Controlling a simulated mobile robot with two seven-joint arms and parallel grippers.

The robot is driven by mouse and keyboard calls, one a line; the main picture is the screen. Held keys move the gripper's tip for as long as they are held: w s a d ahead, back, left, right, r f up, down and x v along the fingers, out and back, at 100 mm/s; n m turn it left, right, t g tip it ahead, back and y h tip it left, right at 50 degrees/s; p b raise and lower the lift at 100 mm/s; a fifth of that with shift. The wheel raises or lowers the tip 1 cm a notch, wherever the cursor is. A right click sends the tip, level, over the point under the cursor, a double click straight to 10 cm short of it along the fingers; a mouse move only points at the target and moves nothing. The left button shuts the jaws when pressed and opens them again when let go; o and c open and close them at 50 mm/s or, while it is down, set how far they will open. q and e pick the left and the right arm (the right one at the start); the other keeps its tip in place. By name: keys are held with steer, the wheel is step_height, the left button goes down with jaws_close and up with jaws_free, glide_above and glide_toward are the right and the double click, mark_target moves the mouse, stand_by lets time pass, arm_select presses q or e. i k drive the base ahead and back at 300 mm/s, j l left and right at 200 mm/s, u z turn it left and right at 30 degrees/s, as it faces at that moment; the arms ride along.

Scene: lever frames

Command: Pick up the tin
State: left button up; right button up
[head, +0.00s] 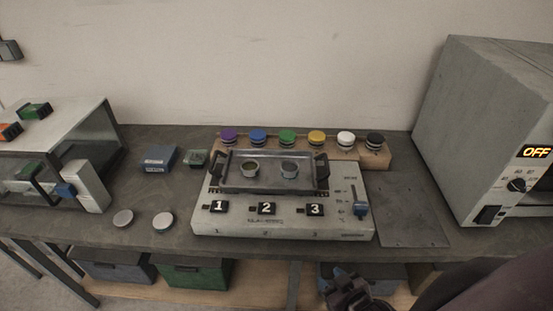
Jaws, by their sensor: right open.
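I cannot tell which one the task means. My right gripper (346,284) is at the bottom edge, right of centre, in front of the bench and well apart from both tins. It is open, with nothing seen between its fingers. My left gripper is not in view.
A wooden rack (378,157) with several coloured round lids stands behind the tray. A glass-sided case (60,150) stands left and a grey oven (475,130) reading OFF right.

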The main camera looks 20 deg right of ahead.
mark_target(290, 170)
steer(key=j+z, duration=0.1)
steer(key=z, duration=0.4)
steer(key=i+j+z, duration=0.1)
steer(key=z, duration=0.4)
steer(key=j+z, duration=0.15)
steer(key=z, duration=0.3)
